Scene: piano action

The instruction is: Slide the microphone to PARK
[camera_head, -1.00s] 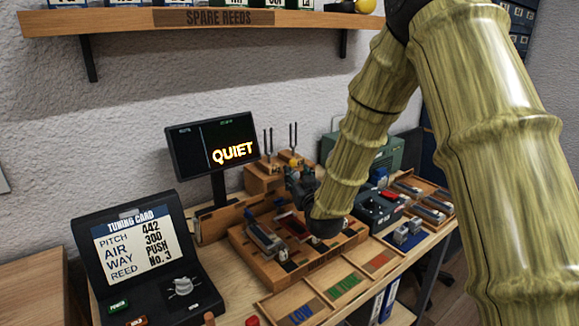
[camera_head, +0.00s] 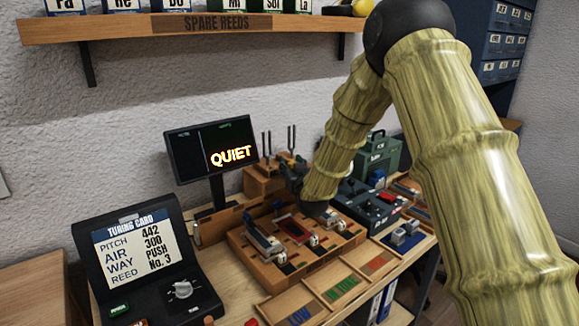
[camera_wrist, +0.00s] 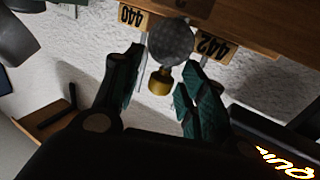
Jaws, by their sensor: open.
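The microphone (camera_wrist: 170,42) shows in the wrist view as a round grey mesh head with a brass part (camera_wrist: 160,82) on its near side. It lies between wooden pieces labelled 440 (camera_wrist: 131,15) and 442 (camera_wrist: 210,45), which appear upside down. My gripper (camera_wrist: 162,62) is open, with one dark finger on each side of the microphone. I cannot tell whether either finger touches it. In the head view my gripper (camera_head: 293,175) is at the tuning-fork stand (camera_head: 262,184), and I cannot make out the microphone there. No PARK mark is readable.
A monitor (camera_head: 190,148) reading QUIET stands left of the stand. In front is a wooden bench block (camera_head: 268,270) with metal reed parts. A tuning card box (camera_head: 132,243) is at left, and a green case (camera_head: 378,155) and dark blue device (camera_head: 360,205) at right.

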